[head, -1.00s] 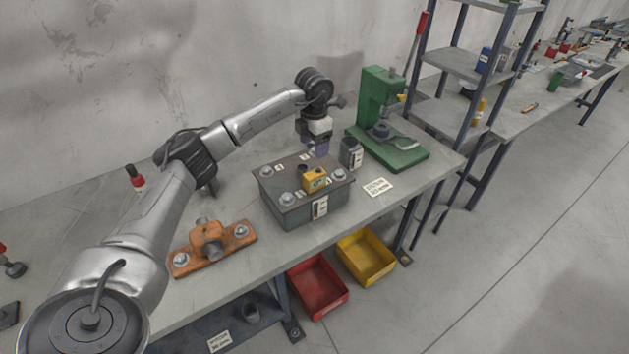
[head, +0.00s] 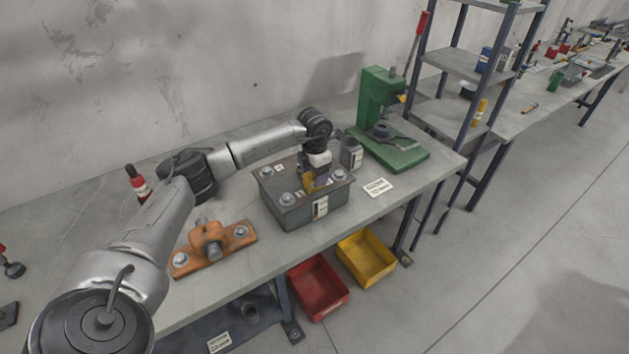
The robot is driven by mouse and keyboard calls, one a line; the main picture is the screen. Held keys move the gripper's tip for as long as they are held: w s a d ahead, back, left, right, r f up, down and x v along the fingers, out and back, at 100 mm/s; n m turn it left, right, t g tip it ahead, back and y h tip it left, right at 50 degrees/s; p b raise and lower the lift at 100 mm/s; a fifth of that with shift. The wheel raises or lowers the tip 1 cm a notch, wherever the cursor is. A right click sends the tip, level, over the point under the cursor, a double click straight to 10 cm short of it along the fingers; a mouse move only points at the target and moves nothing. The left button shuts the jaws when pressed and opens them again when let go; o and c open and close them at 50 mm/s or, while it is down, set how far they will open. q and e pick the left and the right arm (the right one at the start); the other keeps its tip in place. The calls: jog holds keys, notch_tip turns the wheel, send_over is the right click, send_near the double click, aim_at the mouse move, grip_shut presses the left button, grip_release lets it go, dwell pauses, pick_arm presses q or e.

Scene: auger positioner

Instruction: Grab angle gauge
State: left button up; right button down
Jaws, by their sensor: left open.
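The gripper is open. I cannot tell whether the fingers touch the block. My right gripper is not in view.
The box (head: 297,214) has large bolts on its lid. An orange bracket (head: 211,245) lies to the left. Red (head: 318,288) and yellow (head: 366,260) bins sit below the table edge.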

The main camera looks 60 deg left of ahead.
pick_arm(q)
jog(key=shift+f, duration=0.6)
jog(key=shift+c, duration=0.2)
jog(key=shift+r, duration=0.1)
jog(key=c, duration=1.2)
